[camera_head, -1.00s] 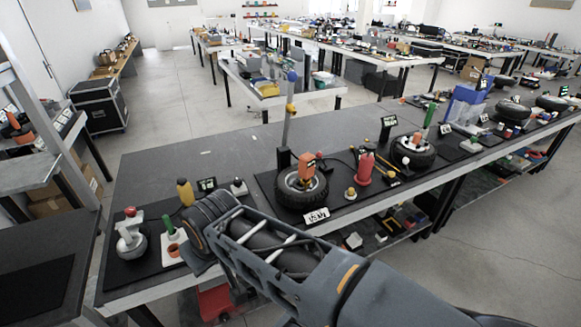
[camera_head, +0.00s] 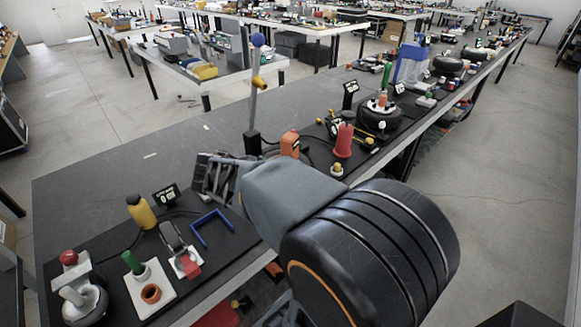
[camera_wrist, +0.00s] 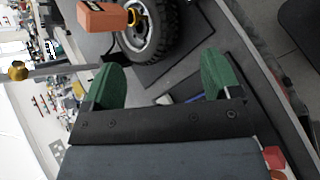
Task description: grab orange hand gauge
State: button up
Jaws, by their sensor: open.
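The orange hand gauge (camera_head: 290,144) stands on the bench's near side, partly hidden below by my arm in the head view. In the wrist view the gauge (camera_wrist: 103,17) is at the top left, by a black tyre (camera_wrist: 158,38) with a silver rim. My gripper (camera_wrist: 163,80) is open, with two green fingertips wide apart and nothing between them. The gauge lies beyond the left fingertip in the wrist view, apart from it. In the head view my arm hides the tyre, and the fingertips are not clear.
A yellow bottle (camera_head: 141,211) and a blue frame (camera_head: 212,228) are at the left. The bench top (camera_head: 150,160) behind is mostly clear.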

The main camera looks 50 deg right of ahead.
jog(key=w+d+f+n+h+b, duration=0.3)
jog(key=w+d+n+h, duration=0.1)
jog(key=d+n, duration=0.15)
jog(key=n+t+h+b, duration=0.3)
jog(key=n+h, duration=0.1)
jog(key=n, duration=0.3)
send_near(286, 142)
jog(key=x, duration=0.6)
jog(key=shift+w+d, duration=0.15)
jog(key=shift+w, duration=0.05)
jog(key=shift+p+x, duration=0.55)
jog(key=shift+x, duration=2.7)
jog(key=shift+c, duration=0.2)
grip_shut()
